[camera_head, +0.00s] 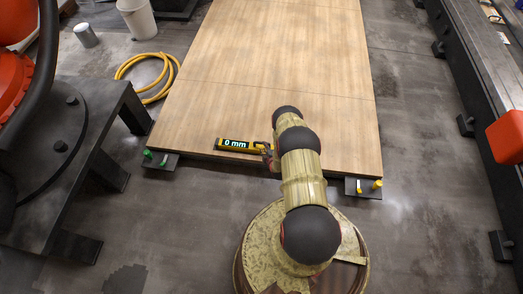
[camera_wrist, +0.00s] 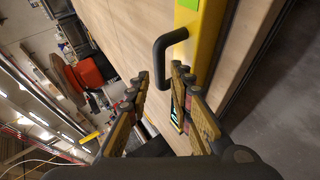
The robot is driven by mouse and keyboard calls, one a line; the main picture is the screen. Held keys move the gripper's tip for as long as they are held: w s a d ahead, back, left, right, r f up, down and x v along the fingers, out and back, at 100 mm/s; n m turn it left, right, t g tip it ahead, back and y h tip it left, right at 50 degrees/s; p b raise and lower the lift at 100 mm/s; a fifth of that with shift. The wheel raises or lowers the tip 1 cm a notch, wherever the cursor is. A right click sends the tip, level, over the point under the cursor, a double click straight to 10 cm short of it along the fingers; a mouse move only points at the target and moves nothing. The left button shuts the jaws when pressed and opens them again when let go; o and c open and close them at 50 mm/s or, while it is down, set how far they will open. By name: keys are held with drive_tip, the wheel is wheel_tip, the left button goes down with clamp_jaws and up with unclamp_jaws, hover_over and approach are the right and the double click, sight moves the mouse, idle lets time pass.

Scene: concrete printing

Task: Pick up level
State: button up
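The level (camera_head: 240,145) is a yellow and black bar with a "0 mm" display, lying near the front edge of the wooden board (camera_head: 270,70). In the wrist view its yellow body (camera_wrist: 207,40) and black handle (camera_wrist: 160,50) show close up. My gripper (camera_head: 268,154) is at the level's right end in the head view, partly hidden by my arm. In the wrist view my gripper (camera_wrist: 161,76) is open, its fingertips apart around the near part of the handle. I cannot tell whether they touch it. The right finger covers part of the level.
Green pegs (camera_head: 148,154) and yellow pegs (camera_head: 376,184) stand at the board's front corners. A dark machine base (camera_head: 70,150) stands at far left. Most of the board is clear.

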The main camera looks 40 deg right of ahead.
drive_tip(key=b+x, duration=0.2)
drive_tip(key=x, duration=0.2)
drive_tip(key=shift+w+f+b, duration=0.1)
drive_tip(key=shift+f+b, duration=0.1)
drive_tip(key=shift+b, duration=0.1)
drive_tip(key=shift+w+d+f, duration=0.2)
drive_tip(key=shift+w+d, duration=0.05)
drive_tip(key=shift+w, duration=0.25)
drive_tip(key=shift+r, duration=0.1)
drive_tip(key=shift+c, duration=1.4)
clamp_jaws()
